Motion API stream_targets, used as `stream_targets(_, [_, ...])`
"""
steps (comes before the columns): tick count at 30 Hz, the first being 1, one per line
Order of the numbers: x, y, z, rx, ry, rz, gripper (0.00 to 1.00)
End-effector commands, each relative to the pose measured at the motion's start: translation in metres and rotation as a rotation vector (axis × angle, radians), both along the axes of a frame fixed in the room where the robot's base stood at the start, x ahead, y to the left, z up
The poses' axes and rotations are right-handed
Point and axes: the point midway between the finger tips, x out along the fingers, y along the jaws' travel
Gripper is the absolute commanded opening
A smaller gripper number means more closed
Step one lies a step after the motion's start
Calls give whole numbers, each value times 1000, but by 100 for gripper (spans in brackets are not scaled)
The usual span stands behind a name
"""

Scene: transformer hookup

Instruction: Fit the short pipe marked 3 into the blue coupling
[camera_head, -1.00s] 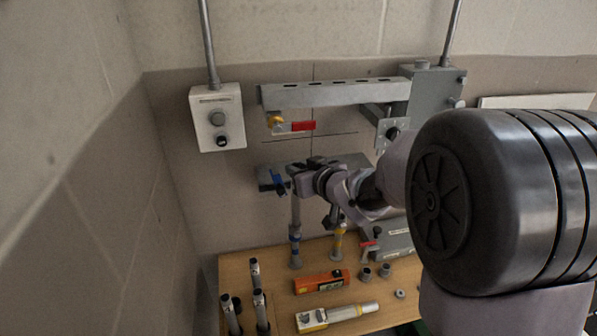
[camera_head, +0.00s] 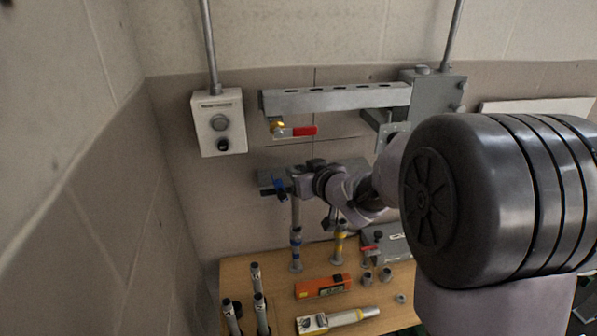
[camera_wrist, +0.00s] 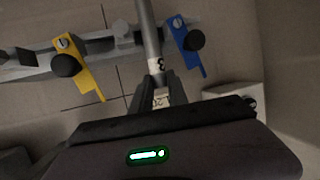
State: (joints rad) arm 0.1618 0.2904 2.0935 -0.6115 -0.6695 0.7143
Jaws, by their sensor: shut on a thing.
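My gripper (camera_head: 294,183) is shut on the short pipe marked 3 (camera_head: 296,214), which hangs upright beneath it. In the wrist view, my gripper's fingers (camera_wrist: 155,97) close around the pipe (camera_wrist: 148,38) by its white label, where a 3 shows. The blue coupling (camera_head: 296,242) stands upright on the bench, directly below and in line with the pipe. The pipe's lower end appears to meet its top; I cannot tell whether it is inside.
A blue clamp (camera_wrist: 184,42) and a yellow clamp (camera_wrist: 78,62) sit on the wall bracket beside the pipe. A yellow-banded coupling (camera_head: 340,243) stands right of the blue one. An orange device (camera_head: 322,286), a grey-yellow tool (camera_head: 340,318) and several upright pipes (camera_head: 257,277) occupy the bench.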

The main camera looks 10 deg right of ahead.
Motion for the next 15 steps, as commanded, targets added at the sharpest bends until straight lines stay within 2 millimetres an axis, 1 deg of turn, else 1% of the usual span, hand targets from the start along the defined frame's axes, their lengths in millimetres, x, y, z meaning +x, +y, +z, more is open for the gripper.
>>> stream_targets(5, [0, 0, -1, 0, -1, 0, 0])
stream_targets(15, [0, 0, -8, 0, 0, 0, 0])
